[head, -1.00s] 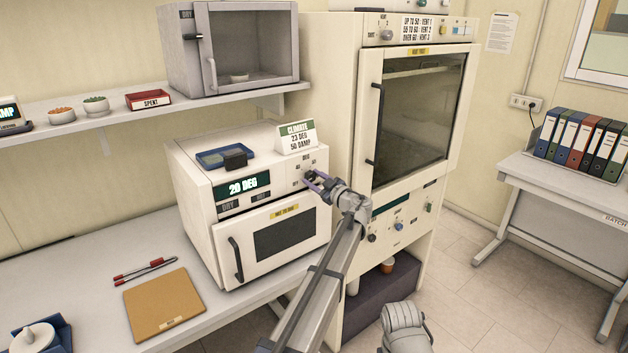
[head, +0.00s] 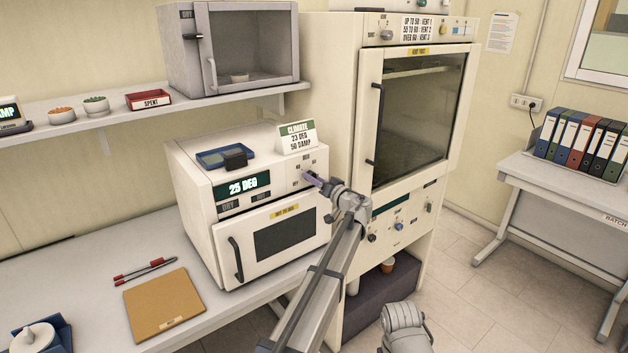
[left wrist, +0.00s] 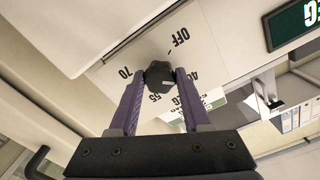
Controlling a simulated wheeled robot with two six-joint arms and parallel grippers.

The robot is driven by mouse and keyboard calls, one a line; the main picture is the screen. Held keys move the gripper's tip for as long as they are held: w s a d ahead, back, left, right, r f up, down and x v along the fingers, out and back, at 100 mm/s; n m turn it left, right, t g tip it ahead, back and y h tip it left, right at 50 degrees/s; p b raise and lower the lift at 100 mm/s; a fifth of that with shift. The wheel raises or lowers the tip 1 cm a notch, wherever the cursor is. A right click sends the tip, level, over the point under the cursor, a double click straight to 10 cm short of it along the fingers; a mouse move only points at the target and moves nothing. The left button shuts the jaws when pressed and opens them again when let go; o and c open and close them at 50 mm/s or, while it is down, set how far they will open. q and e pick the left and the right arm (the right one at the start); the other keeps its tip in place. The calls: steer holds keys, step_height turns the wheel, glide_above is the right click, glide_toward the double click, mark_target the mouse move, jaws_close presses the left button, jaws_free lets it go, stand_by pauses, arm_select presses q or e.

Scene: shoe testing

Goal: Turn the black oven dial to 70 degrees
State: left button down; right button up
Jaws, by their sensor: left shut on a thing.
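The white bench oven (head: 205,245) stands on the bench, its display (head: 242,186) reading 25 DEG. My left gripper (head: 312,179) is at the right end of its control panel and covers most of the dial in the head view. In the left wrist view the black dial (left wrist: 158,75) sits between the two purple fingers of the left gripper (left wrist: 160,78), which is shut on it. Around the dial are the marks OFF, 40, 55 and 70. A small pale mark shows on the dial, near the 40 and 55 side. My right gripper is out of view.
A climate card (head: 297,138) and a blue tray (head: 224,157) stand on the oven's top. A tall cream cabinet (head: 345,75) stands close on the right. A brown folder (head: 163,304) and red pens lie on the bench at left.

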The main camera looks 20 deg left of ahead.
arm_select(q)
steer(key=shift+m, duration=17)
steer(key=shift+c, duration=1.8)
jaws_free()
steer(key=shift+s+d, duration=0.1)
